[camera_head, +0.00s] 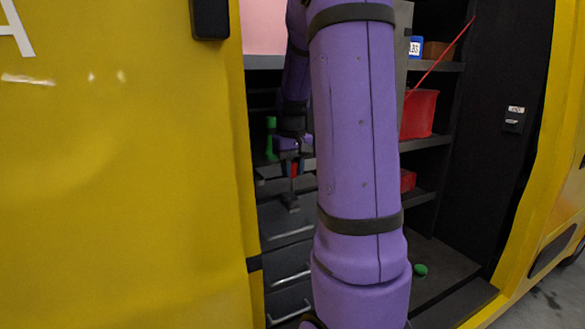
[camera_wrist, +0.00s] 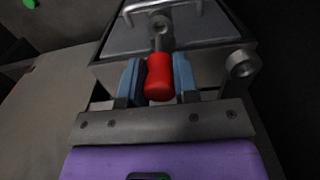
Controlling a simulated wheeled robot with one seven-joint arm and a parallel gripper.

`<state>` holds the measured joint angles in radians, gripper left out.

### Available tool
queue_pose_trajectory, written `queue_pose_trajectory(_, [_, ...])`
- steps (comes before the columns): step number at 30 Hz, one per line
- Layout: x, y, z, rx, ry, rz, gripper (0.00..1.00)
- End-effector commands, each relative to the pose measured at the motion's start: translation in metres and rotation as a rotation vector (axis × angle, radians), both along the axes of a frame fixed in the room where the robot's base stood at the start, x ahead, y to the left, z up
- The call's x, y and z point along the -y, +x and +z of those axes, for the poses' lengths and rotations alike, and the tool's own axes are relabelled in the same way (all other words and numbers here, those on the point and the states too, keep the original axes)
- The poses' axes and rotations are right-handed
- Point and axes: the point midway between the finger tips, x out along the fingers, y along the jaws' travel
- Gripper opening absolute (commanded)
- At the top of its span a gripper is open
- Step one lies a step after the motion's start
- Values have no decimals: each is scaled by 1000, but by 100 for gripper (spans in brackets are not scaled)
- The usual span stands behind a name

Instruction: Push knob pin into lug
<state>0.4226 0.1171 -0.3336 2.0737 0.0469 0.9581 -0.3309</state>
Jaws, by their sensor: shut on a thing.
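My gripper (camera_wrist: 158,80) is shut on a red knob (camera_wrist: 159,84), with one blue finger on each side of it. In the head view my gripper (camera_head: 290,168) is partly behind my arm, with a little of the red knob (camera_head: 294,170) showing. A grey pin (camera_wrist: 161,43) runs from the knob's far end toward a dark grey drawer-like box. A small grey ring-shaped piece shows at the pin's far end. A larger round grey lug (camera_wrist: 239,66) with a hole sits at the box's right corner, apart from the knob. I cannot tell how deep the pin sits.
A silver handle (camera_wrist: 163,8) is on the box. Shelves in the yellow vehicle's bay hold a red bin (camera_head: 418,114) and a blue box (camera_head: 415,46). A green object (camera_head: 270,136) is left of my gripper; another (camera_head: 420,270) lies on the bay floor.

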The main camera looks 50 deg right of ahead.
Motion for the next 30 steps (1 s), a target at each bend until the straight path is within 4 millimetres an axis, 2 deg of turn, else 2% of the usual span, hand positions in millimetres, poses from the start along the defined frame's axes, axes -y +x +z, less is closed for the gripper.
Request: queue_pose_trajectory(30, [0, 0, -17, 0, 0, 0, 0])
